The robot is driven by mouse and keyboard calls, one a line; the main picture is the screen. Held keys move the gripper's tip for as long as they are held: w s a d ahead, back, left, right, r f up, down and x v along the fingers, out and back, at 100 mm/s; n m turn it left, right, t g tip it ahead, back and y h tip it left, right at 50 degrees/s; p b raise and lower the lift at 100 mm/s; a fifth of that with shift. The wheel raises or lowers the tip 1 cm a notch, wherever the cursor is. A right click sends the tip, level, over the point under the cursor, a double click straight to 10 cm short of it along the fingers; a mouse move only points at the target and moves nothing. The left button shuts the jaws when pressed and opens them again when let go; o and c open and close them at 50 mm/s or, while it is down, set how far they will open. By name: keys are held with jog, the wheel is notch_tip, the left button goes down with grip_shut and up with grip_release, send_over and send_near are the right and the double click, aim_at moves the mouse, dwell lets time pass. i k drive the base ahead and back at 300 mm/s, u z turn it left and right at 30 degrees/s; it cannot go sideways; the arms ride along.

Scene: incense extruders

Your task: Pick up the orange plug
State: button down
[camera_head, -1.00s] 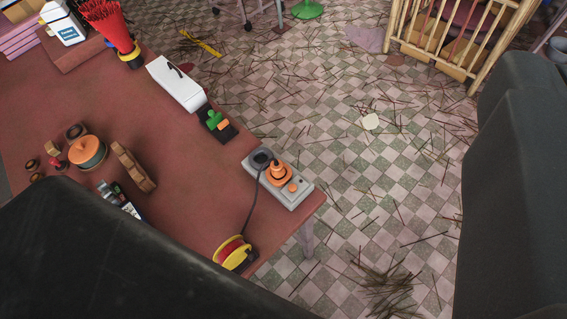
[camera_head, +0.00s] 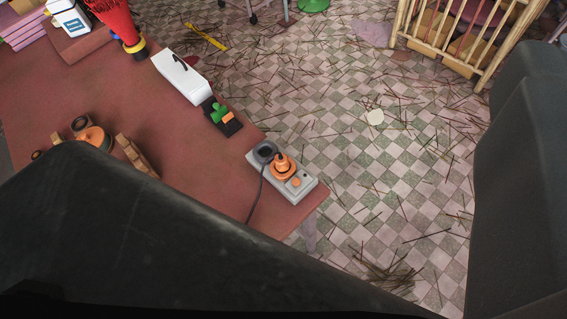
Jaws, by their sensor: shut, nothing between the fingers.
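The orange plug (camera_head: 281,167) sits upright on a light grey power strip (camera_head: 300,187) near the right corner of the red-brown table (camera_head: 190,150). A dark cord runs from near the plug down across the table and goes out of sight behind a large dark part of my own body. I cannot make out my gripper's fingertips in this view. Nothing is seen touching the plug.
A black tray with green and orange pieces (camera_head: 221,116) and a white box (camera_head: 182,76) lie up-left of the strip. Wooden and orange round items (camera_head: 95,137) are partly hidden at left. Sticks litter the checkered floor (camera_head: 370,180). A wooden rack (camera_head: 465,35) stands at upper right.

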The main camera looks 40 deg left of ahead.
aim_at(282, 165)
jog(key=z, duration=0.6)
jog(key=k, duration=1.1)
jog(key=u, duration=0.6)
jog(key=i, duration=1.35)
